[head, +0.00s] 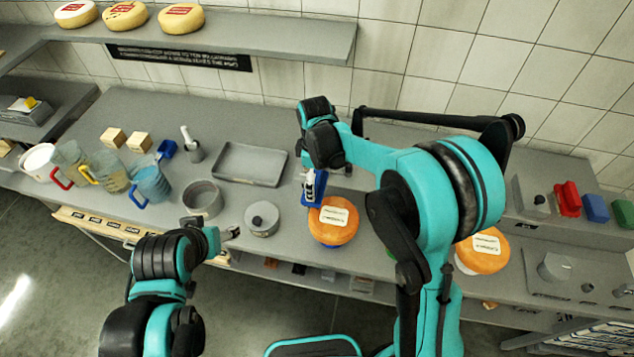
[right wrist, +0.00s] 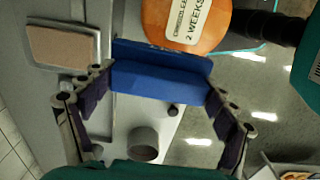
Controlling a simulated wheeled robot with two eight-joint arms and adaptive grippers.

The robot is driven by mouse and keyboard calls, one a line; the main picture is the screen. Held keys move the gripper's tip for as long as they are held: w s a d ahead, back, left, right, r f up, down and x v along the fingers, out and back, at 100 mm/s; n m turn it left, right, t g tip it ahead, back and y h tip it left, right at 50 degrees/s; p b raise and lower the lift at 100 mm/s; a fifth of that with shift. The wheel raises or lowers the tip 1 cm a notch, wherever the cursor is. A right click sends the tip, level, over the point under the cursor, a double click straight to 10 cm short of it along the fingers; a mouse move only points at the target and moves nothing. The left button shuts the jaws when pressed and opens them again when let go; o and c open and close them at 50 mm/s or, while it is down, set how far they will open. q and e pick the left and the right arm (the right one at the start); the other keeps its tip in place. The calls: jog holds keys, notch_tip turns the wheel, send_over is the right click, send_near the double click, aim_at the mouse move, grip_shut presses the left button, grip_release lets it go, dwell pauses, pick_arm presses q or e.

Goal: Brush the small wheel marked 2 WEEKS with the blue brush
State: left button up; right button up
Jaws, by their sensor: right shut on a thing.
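An orange cheese wheel (head: 333,221) with a white label stands on the grey counter, right of centre in the head view. In the right wrist view the wheel (right wrist: 183,20) is at the top, and its label reads 2 WEEKS. My right gripper (head: 314,184) is shut on the blue brush (right wrist: 160,78), whose wide blue block lies between its fingers. The brush (head: 309,202) is at the wheel's back left edge; whether it touches the wheel I cannot tell. My left gripper (head: 227,236) is low near the counter's front edge; its fingers are too unclear to judge.
A second orange wheel (head: 482,250) stands to the right, partly behind my right arm. A grey tray (head: 248,165), a lidded pot (head: 262,219) and an open round container (head: 203,198) stand left of the brush. Jugs (head: 151,183) are farther left. Yellow wheels (head: 181,18) sit on the shelf.

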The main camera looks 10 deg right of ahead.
jog(key=shift+w+a+r+p, duration=0.15)
jog(key=shift+r+p, duration=0.3)
jog(key=shift+r, duration=0.45)
jog(key=shift+r+p, duration=0.4)
jog(key=shift+r, duration=0.4)
